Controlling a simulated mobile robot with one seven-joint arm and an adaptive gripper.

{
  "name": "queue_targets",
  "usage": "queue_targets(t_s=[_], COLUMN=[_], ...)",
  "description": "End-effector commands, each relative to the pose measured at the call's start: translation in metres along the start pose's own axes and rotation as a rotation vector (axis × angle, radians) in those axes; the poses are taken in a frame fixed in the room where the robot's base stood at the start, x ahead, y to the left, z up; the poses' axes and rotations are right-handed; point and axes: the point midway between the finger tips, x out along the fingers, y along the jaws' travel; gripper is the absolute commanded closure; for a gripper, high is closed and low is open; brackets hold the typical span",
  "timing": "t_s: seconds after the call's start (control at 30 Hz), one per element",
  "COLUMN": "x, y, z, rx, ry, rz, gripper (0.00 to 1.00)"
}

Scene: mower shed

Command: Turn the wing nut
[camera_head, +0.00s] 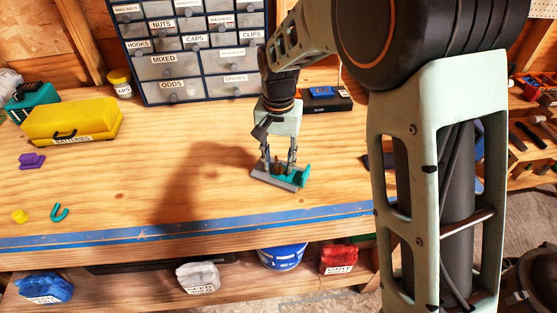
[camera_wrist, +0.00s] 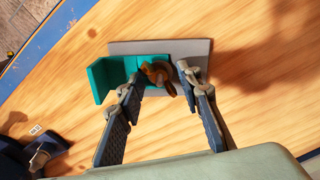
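The wing nut (camera_wrist: 158,75) is brown and sits on a teal bracket (camera_wrist: 108,78) on a flat grey plate (camera_wrist: 197,46) in the wrist view. In the head view the grey plate (camera_head: 272,180) and teal bracket (camera_head: 303,175) lie on the workbench, under my gripper (camera_head: 278,165). My gripper (camera_wrist: 160,74) points down, with its fingers apart on either side of the wing nut. The fingertips are close to the nut; I see no clear grip on it. In the head view the nut is mostly hidden by the fingers.
The workbench (camera_head: 150,190) is clear around the plate. A drawer cabinet (camera_head: 172,69) stands behind, with a black box (camera_head: 325,104) to its right. A yellow batteries case (camera_head: 72,120), a purple part (camera_head: 32,161) and a teal hook (camera_head: 60,212) lie at left.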

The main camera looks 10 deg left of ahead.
Motion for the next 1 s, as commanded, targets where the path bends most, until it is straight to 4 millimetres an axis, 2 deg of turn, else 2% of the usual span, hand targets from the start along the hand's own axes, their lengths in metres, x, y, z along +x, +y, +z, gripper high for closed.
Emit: queue_targets(t_s=[0.17,0.27,0.7,0.83,1.0], x=[-0.003,-0.013,-0.100,-0.114,-0.120], y=[0.000,-0.001,0.000,0.000,0.000], z=[0.000,-0.001,-0.001,-0.001,0.000], rx=[0.000,0.000,0.000,0.000,0.000], ry=[0.000,0.002,0.003,0.001,0.000], rz=[0.000,-0.002,-0.002,-0.001,0.000], gripper=[0.67,0.67,0.67,0.67,0.67])
